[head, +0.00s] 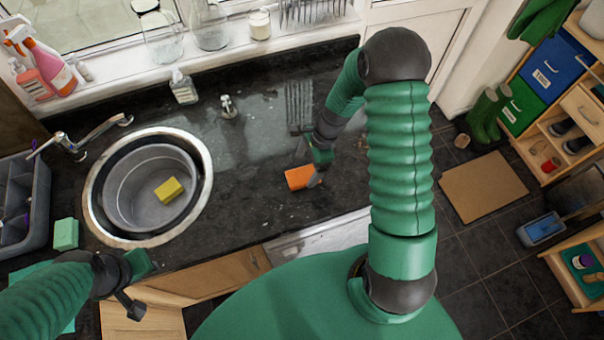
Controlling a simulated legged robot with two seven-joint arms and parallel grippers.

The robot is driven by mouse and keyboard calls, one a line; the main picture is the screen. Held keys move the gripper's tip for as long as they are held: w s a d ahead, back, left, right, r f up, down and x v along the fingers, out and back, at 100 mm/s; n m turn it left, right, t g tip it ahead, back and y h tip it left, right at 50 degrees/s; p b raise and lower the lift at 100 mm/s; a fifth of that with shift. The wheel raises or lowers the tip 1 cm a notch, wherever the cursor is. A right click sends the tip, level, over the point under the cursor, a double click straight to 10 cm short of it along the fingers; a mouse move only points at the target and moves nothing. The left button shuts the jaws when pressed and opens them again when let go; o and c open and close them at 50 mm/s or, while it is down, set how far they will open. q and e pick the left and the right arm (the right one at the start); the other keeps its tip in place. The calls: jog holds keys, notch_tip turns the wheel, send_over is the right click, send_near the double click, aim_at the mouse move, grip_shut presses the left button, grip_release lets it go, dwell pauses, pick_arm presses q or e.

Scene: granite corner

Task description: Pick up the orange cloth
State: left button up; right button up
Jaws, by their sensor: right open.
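The orange cloth (299,178) lies as a small folded patch on the dark granite worktop, right of the sink. My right gripper (311,168) reaches down from the upper right and is open at the cloth's right side. One finger overlaps the cloth's right edge in the picture; I cannot tell whether it touches. My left gripper (138,283) is at the lower left, in front of the sink and far from the cloth. Its fingers are hard to make out, and nothing shows held in it.
A round sink (91,205) holds a grey bowl (128,205) with a yellow sponge (168,190). A tap (75,147), green sponge (65,234) and soap bottle (183,88) stand around it. The worktop (250,195) between sink and cloth is clear.

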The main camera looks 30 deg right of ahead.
aim_at(304, 173)
jog(key=a+f, duration=0.2)
jog(key=f, duration=0.1)
jog(key=shift+s+p, duration=0.2)
jog(key=shift+p, duration=0.1)
jog(key=shift+w+d+f, duration=0.35)
jog(key=shift+d+f, duration=0.05)
jog(key=shift+d, duration=0.35)
jog(key=c, duration=0.3)
jog(key=shift+s+r, duration=0.1)
jog(key=shift+s, duration=0.1)
jog(key=c, duration=0.5)
jog(key=shift+a, duration=0.25)
jog(key=c, duration=0.5)
jog(key=shift+c, duration=0.8)
pick_arm(q)
jog(key=shift+s+a+r, duration=0.1)
jog(key=shift+s+r, duration=0.05)
jog(key=shift+r, duration=0.45)
pick_arm(e)
jog(key=shift+w, duration=0.1)
jog(key=shift+r, duration=0.1)
